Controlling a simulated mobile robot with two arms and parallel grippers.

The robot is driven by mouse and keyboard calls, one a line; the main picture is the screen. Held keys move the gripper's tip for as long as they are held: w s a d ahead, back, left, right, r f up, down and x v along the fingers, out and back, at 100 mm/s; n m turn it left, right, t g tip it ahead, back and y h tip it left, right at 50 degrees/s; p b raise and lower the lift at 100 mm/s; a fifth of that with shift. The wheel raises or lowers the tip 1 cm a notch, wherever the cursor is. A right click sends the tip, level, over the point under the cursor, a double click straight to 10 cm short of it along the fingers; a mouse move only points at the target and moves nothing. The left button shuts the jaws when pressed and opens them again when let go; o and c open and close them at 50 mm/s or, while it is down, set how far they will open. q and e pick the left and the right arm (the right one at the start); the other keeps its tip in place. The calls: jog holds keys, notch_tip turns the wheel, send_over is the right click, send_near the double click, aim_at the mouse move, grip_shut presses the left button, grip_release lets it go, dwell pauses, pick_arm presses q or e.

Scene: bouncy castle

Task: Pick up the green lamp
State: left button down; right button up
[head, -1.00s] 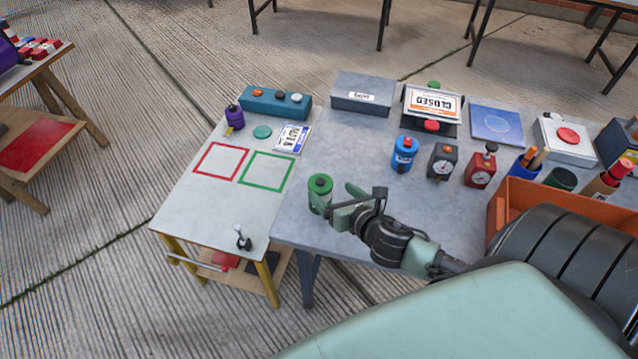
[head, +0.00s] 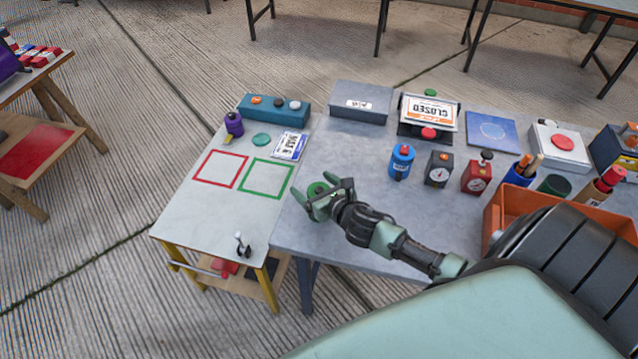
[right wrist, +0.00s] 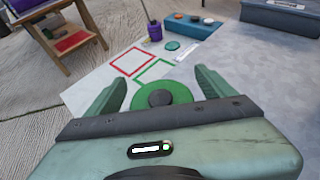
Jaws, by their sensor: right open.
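The green lamp (head: 318,189) stands near the left front edge of the grey table. In the head view it is partly hidden by my right gripper (head: 318,198), whose fingers are open around it. In the right wrist view the lamp's round green top with a dark centre (right wrist: 160,97) shows between the two open fingers of my right gripper (right wrist: 158,88). Its lower body is hidden there. I cannot tell whether either finger touches it. My left gripper is not in view.
The grey table (head: 350,150) adjoins a lower white table (head: 185,210) with red and green outlined squares. A blue canister (head: 401,162), a black gauge box (head: 438,168) and a red gauge box (head: 477,174) stand to the right. An orange bin (head: 505,215) is near my arm.

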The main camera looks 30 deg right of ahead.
jog(key=shift+r, duration=0.1)
grip_shut()
